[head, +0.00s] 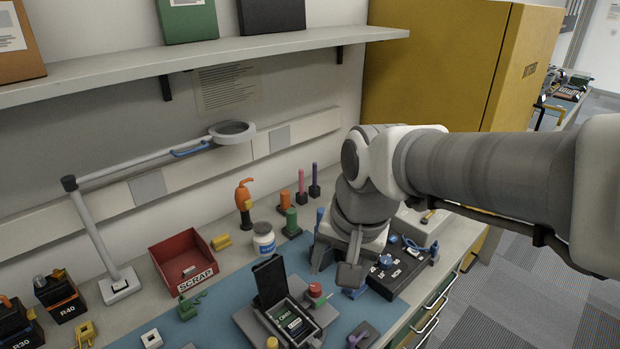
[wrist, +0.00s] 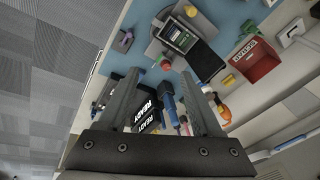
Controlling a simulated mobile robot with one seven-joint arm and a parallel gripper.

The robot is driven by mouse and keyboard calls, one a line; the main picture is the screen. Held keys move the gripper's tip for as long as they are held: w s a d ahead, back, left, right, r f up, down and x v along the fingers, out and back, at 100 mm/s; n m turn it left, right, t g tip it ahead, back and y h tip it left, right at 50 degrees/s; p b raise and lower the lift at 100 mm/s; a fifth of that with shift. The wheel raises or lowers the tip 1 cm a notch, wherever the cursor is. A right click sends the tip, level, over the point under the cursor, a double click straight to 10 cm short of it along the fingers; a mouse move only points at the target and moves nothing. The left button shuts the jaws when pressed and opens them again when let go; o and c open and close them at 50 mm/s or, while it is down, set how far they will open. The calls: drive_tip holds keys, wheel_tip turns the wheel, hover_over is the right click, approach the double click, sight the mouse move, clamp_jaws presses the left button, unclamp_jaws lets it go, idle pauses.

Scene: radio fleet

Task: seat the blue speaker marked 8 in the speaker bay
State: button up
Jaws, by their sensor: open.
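My gripper (head: 336,262) is open above the right part of the blue mat, pointing down, with nothing held. In the wrist view its two fingers (wrist: 162,85) stand apart, with a blue upright thing (wrist: 167,98) seen between them. A small blue piece (head: 354,292) lies low beside the gripper in the head view, partly hidden; I cannot tell whether it is the speaker, and no 8 is readable. A grey device with a raised black lid (head: 270,281) stands on the mat left of the gripper. I cannot make out which recess is the speaker bay.
A black box with knobs (head: 402,272) sits right of the gripper. A red scrap bin (head: 182,262), a white jar (head: 264,238) and several coloured upright tools stand behind. A red-topped button (head: 315,290) is near the device. The blue mat (head: 232,303) has bare room at left.

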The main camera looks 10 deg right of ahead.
drive_tip(key=s+d+r+n+t+h, duration=0.1)
drive_tip(key=s+d+r+n+t, duration=0.1)
drive_tip(key=s+d+r+n, duration=0.1)
drive_tip(key=shift+s+d+r+n+t, duration=0.15)
drive_tip(key=shift+s+d+n+t, duration=0.4)
drive_tip(key=shift+s+n, duration=0.95)
drive_tip(key=shift+s+d+m, duration=0.1)
drive_tip(key=shift+s+m, duration=0.3)
